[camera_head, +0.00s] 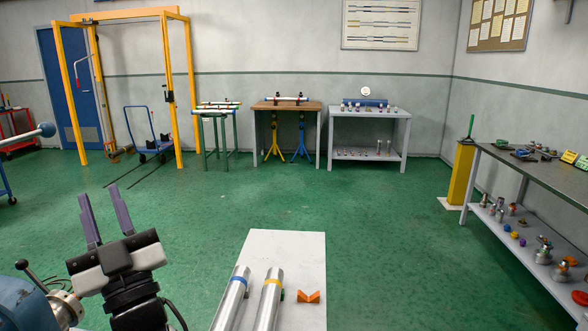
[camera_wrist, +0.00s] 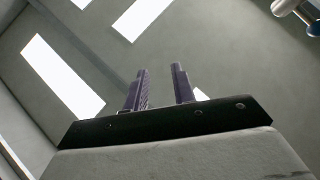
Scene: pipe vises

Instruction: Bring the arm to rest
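My gripper (camera_head: 104,216) is at the lower left of the head view, its two purple-grey fingers pointing up. The fingers stand apart with nothing between them. In the wrist view my gripper (camera_wrist: 158,88) also shows a clear gap between the fingers, with only the ceiling and its bright light panels behind. It is raised in free air to the left of a white board and touches nothing that I can see.
The white board (camera_head: 300,246) bears two steel pipes, one blue-banded (camera_head: 232,300) and one yellow-banded (camera_head: 269,300), and an orange V-block (camera_head: 308,297). A blue machine with a lever (camera_head: 20,300) is at lower left. A workbench (camera_head: 540,170) stands right. The green floor (camera_head: 370,210) is clear.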

